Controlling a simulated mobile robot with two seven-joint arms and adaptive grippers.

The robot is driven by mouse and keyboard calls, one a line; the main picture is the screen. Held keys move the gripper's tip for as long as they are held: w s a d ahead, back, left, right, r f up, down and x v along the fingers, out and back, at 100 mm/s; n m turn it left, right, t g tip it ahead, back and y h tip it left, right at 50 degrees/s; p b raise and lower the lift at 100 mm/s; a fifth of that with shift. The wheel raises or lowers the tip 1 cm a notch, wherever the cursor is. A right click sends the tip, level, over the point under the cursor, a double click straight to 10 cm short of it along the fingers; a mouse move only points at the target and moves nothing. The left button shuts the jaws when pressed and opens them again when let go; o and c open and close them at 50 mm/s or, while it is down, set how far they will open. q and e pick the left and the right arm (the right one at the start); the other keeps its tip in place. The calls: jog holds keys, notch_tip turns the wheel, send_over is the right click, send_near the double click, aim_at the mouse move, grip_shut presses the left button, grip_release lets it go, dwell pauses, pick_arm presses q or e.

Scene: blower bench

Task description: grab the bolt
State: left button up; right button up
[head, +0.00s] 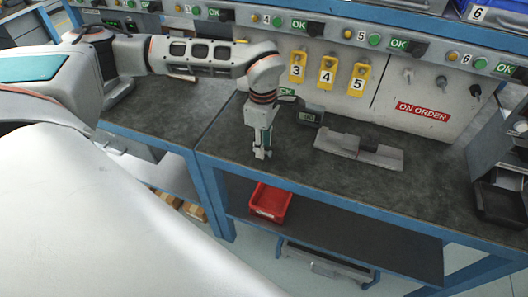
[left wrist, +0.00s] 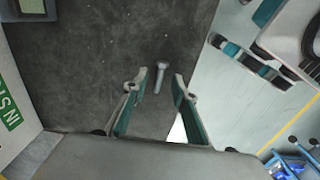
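The bolt (left wrist: 160,77) is a small grey metal bolt on the dark bench top, seen in the left wrist view. Its head is toward the top of that picture. My left gripper (left wrist: 160,84) is open, with one finger on each side of the bolt and a gap to it on both sides. In the head view my left gripper (head: 262,154) points down at the bench near its front edge. I cannot make out the bolt in the head view. My right gripper is not in view.
A grey fixture (head: 358,152) lies on the bench (head: 420,188) right of my gripper, and a small display box (head: 310,116) stands behind it. A red bin (head: 270,202) is on the lower shelf. Yellow numbered holders (head: 327,72) hang on the back panel. Dark trays stand at far right.

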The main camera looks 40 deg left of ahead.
pick_arm(q)
jog(key=shift+f, duration=0.55)
grip_shut()
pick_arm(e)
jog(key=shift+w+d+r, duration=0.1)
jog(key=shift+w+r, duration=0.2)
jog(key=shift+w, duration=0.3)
pick_arm(q)
jog(key=shift+d+r, duration=0.1)
jog(key=shift+r, duration=0.05)
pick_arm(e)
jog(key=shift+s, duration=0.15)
